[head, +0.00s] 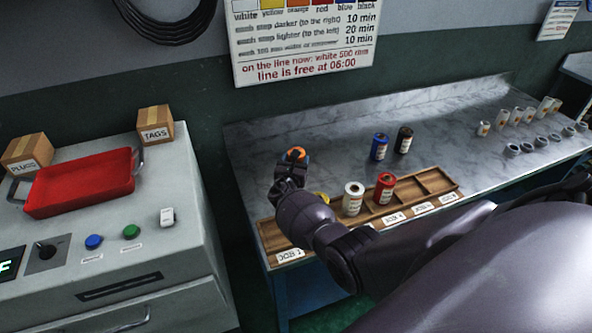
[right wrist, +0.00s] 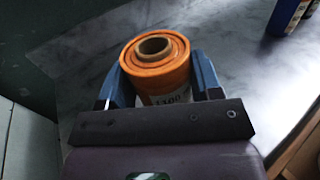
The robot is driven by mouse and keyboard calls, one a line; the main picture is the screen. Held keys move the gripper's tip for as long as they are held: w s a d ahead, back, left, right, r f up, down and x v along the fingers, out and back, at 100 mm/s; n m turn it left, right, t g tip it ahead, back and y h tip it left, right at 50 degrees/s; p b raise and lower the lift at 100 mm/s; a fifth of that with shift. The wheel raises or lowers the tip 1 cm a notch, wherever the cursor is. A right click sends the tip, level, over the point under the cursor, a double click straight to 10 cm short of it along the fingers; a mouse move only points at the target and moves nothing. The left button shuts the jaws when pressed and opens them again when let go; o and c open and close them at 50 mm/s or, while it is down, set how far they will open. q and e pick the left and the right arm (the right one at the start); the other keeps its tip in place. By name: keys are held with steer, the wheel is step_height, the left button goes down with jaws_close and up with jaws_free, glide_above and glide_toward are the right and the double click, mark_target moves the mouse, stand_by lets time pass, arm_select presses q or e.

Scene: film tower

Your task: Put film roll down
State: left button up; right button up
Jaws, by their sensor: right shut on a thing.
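My right gripper (head: 294,163) is shut on an orange film roll (head: 296,153) above the left part of the marble counter. In the right wrist view the orange roll (right wrist: 156,62) stands upright between the two blue fingers (right wrist: 158,85). I cannot tell if its bottom touches the counter. A wooden tray (head: 440,184) with compartments lies along the counter's front edge. It holds a white roll (head: 353,200), a red roll (head: 384,188) and a yellow roll (head: 320,198), mostly hidden by my arm. A blue roll (head: 379,147) and a black roll (head: 403,140) stand behind the tray. My left gripper is out of view.
The marble counter (head: 460,120) is clear in its middle; several small containers (head: 500,119) stand at its right. The tray's left end (head: 271,236) and right end look empty. At left, a grey machine (head: 150,215) carries a red tray (head: 80,184) and boxes (head: 155,124).

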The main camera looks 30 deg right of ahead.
steer(key=shift+f, duration=0.55)
step_height(320, 180, down, 2)
steer(key=shift+f+b, duration=0.15)
steer(key=shift+b, duration=0.65)
steer(key=shift+f, duration=0.25)
steer(key=shift+f+b, duration=0.15)
steer(key=shift+b, duration=0.15)
steer(key=o, duration=0.6)
steer(key=shift+f, duration=0.1)
steer(key=shift+c, duration=0.2)
steer(key=o, duration=0.5)
steer(key=shift+c, duration=0.2)
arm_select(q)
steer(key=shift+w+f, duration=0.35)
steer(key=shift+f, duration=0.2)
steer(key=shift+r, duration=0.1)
